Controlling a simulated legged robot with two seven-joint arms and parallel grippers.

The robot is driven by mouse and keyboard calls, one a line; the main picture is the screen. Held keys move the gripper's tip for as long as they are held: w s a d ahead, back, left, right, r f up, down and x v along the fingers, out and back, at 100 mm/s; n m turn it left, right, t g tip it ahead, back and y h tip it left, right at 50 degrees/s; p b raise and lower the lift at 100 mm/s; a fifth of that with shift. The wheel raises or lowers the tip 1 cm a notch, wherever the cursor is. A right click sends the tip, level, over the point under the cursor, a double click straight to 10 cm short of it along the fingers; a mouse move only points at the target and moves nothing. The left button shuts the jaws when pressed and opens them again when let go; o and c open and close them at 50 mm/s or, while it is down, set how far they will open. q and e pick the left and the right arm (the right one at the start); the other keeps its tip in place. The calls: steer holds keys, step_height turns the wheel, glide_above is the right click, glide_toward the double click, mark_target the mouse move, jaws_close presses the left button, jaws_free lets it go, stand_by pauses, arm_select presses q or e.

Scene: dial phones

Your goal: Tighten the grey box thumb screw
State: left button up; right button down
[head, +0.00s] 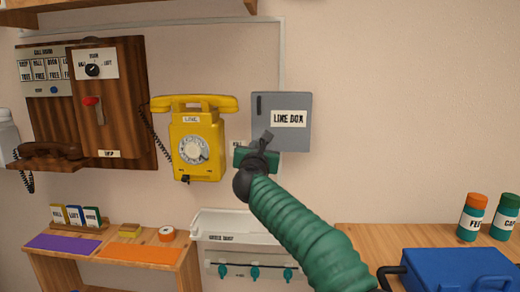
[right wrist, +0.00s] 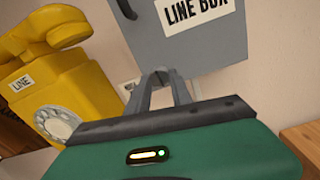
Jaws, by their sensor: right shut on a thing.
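The grey box (head: 297,138), labelled LINE BOX, is mounted on the wall right of the yellow phone. It also shows at the top of the right wrist view (right wrist: 215,50). My right gripper (head: 267,134) is at the box's lower left part in the head view. In the right wrist view its two fingers (right wrist: 161,77) come together at the lower edge of the box. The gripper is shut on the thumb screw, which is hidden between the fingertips. My left gripper is in neither view.
The yellow phone (head: 197,165) hangs close left of my right gripper. A white bin (head: 230,227) with green hooks is below. A wooden table (head: 375,238) at right bears a blue case (head: 460,272) and two canisters. The wall right of the box is clear.

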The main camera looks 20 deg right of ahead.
steer(key=shift+w+a+f, duration=0.1)
steer(key=shift+a+f, duration=0.05)
steer(key=shift+f, duration=0.25)
steer(key=c, duration=1.6)
jaws_free()
steer(key=o, duration=0.5)
steer(key=shift+w, duration=0.2)
steer(key=shift+c, duration=0.2)
steer(key=shift+s+r, duration=0.2)
steer(key=shift+r, duration=0.05)
steer(key=b+v, duration=0.1)
steer(key=v, duration=1.5)
steer(key=shift+s+a+b, duration=0.15)
steer(key=shift+s+b, duration=0.2)
steer(key=shift+b, duration=0.05)
steer(key=shift+f, duration=0.1)
